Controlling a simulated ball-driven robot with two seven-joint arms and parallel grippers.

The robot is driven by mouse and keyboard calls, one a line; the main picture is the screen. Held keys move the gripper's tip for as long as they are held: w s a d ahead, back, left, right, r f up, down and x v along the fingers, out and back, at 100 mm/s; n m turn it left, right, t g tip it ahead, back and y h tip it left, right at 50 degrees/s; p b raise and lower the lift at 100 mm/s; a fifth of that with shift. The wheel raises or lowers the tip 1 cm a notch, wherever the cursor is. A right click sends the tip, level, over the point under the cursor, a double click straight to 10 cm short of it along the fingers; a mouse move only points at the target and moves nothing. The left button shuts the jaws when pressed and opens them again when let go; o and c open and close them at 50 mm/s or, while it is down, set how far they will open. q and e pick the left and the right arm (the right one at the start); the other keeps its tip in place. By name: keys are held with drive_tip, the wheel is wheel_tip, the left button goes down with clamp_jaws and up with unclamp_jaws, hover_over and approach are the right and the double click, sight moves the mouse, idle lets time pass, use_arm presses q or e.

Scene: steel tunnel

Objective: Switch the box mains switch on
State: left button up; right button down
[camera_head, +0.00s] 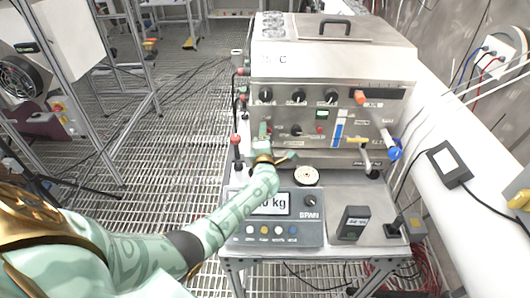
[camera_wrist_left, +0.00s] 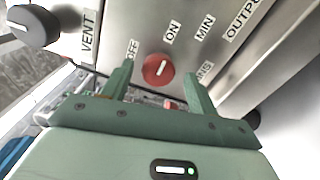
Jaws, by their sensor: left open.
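The steel box (camera_head: 335,60) stands on the bench with its control panel facing me. In the left wrist view a round red switch (camera_wrist_left: 157,69) with a white pointer line sits on the panel, between the labels OFF and ON. The label by it is partly hidden and ends in "NS". I cannot tell clearly which label the line points to. My left gripper (camera_wrist_left: 160,85) is open, with its fingers on either side of the red switch and apart from it. In the head view my left gripper (camera_head: 264,132) is at the panel's lower left and hides the switch. My right gripper is not in view.
A grey knob (camera_wrist_left: 35,25) labelled VENT is close by. Black knobs (camera_head: 298,96) line the panel. A red-topped lever (camera_head: 235,140) stands left of my gripper. A scale (camera_head: 275,232), a round white dish (camera_head: 306,175) and a small dark device (camera_head: 353,222) are below.

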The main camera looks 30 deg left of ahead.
use_arm(q)
drive_tip(key=p+v, duration=0.2)
drive_tip(key=v, duration=1.3)
drive_tip(key=shift+d, duration=0.15)
